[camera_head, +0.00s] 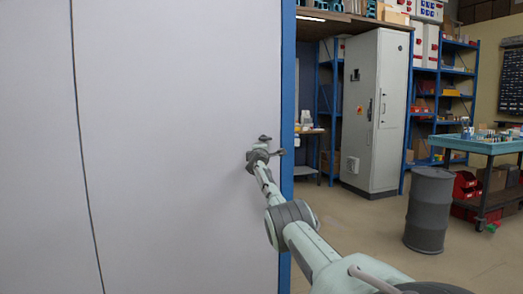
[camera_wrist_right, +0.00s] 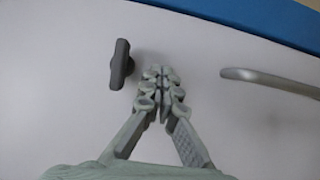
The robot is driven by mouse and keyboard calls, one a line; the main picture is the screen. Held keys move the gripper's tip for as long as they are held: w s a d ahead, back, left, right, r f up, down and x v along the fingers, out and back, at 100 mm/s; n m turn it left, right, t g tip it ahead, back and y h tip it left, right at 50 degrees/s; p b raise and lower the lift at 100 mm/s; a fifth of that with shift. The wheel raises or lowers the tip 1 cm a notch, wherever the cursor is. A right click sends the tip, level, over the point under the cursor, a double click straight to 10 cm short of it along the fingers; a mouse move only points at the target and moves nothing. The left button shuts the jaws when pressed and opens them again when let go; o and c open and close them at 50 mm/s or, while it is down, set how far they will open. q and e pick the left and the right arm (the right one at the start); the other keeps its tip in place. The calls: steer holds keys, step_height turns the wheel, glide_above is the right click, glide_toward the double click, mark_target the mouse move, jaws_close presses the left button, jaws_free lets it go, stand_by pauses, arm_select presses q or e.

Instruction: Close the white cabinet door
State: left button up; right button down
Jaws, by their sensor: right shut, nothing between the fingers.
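The white cabinet door (camera_head: 185,110) fills the left of the head view. It has a small dark turn knob (camera_head: 265,138) and a grey lever handle (camera_head: 281,152) near its right edge. In the wrist view the knob (camera_wrist_right: 121,64) lies left of my right gripper and the lever (camera_wrist_right: 270,82) lies to its right. My right gripper (camera_wrist_right: 163,72) is shut and empty, its tips at the door face between the two. I cannot tell whether the tips touch the door. It also shows in the head view (camera_head: 258,154). My left gripper is not in view.
A blue frame post (camera_head: 288,90) runs along the door's right edge. Beyond it stand a tall grey cabinet (camera_head: 372,110), a grey drum (camera_head: 429,210) and a blue-topped cart (camera_head: 480,145). The floor between the post and the drum is open apart from my arm.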

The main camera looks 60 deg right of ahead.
steer(key=shift+r, duration=1.7)
steer(key=shift+w+a+f, duration=0.15)
steer(key=shift+w+f, duration=0.05)
steer(key=shift+f, duration=0.1)
glide_toward(263, 142)
steer(key=a, duration=0.1)
steer(key=s+a+f, duration=0.1)
steer(key=a, duration=0.1)
steer(key=s+a+f, duration=0.1)
steer(key=shift+a+f, duration=0.2)
steer(key=shift+a, duration=0.15)
